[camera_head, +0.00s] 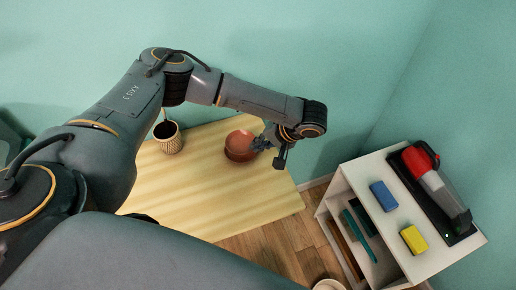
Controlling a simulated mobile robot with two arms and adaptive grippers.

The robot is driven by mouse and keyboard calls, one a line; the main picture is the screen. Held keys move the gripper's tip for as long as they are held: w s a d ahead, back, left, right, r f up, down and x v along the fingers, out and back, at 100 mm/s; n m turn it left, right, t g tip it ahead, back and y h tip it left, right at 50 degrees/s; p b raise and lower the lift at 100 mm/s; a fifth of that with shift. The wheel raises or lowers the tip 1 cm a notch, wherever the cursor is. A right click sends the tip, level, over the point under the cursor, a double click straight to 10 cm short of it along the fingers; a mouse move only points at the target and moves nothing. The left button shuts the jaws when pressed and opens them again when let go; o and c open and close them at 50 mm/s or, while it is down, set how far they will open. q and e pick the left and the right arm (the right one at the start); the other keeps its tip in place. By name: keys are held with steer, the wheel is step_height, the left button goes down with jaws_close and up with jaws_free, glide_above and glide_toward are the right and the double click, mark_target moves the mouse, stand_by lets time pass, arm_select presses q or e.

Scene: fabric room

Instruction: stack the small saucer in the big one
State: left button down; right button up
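A reddish-brown saucer (240,140) sits near the far right part of the wooden table. A second rim seems to show at its lower edge, but the picture is too small to tell whether one saucer lies in another. My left gripper (262,143) reaches in from above and is at the right edge of the saucer. Its fingertips are small and dark there, and I cannot tell whether they are shut on the rim. My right gripper is not in view.
A patterned cup with a dark inside (168,138) stands on the table (200,195) to the left. The table's front is clear. A white shelf unit (345,190) at the right holds a blue block (384,196), a yellow block (414,240) and a red-and-grey device (430,178).

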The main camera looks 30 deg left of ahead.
arm_select(q)
steer(key=shift+w+a+f, duration=0.2)
steer(key=shift+w+f, duration=0.05)
steer(key=shift+f, duration=0.05)
step_height(320, 180, down, 2)
steer(key=shift+f+p, duration=0.15)
steer(key=shift+p, duration=0.55)
steer(key=shift+f, duration=0.35)
steer(key=shift+s+f, duration=0.1)
steer(key=c, duration=1.5)
jaws_free()
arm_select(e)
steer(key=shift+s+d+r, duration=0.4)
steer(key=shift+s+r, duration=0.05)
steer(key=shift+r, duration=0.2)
arm_select(q)
steer(key=b+v, duration=0.3)
steer(key=v, duration=0.9)
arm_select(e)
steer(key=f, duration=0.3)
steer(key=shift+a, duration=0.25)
